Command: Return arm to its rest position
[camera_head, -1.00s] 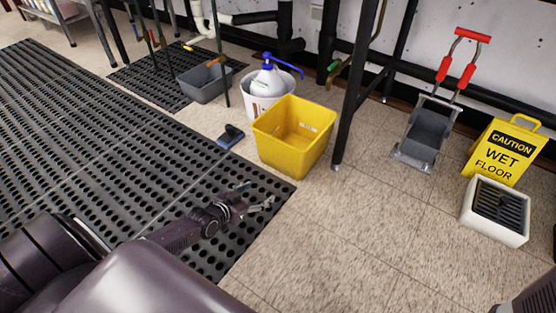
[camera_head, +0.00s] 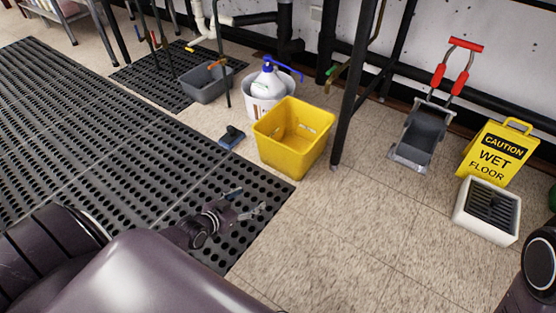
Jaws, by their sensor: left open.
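My left gripper (camera_head: 246,202) is open and empty, low over the right edge of the black perforated mat (camera_head: 150,165). Its arm comes in from the lower left, and a large dark link of mine covers the bottom left corner. The gripper is apart from the yellow bin (camera_head: 293,141), which stands on the tiles beyond it. Part of my right arm shows at the lower right edge, but its gripper is not in view.
A blue scrubbing brush (camera_head: 231,137), a white bucket (camera_head: 265,106) with a spray bottle, and a grey tub (camera_head: 205,84) stand behind. A mop wringer (camera_head: 420,138), a caution sign (camera_head: 497,152) and a white drain box (camera_head: 487,211) stand at right. The front floor tiles are clear.

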